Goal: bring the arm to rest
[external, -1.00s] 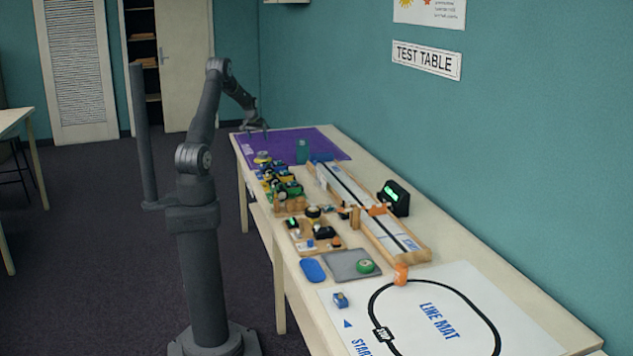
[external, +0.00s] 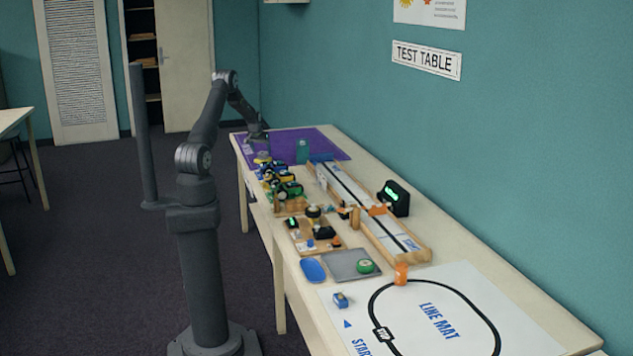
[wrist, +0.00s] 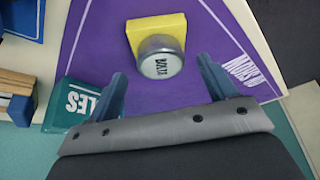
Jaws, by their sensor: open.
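My gripper (external: 258,138) hangs over the far end of the table, above the purple mat (external: 325,147). In the wrist view my gripper (wrist: 161,70) has its two fingers spread apart with nothing held between them.
A teal box (wrist: 80,100) with white lettering is left of the fingers. Several small parts, a long wooden track (external: 360,205), a black display (external: 395,197), a blue tray (external: 313,270) and the line mat (external: 465,320) fill the table. The wall runs along the right.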

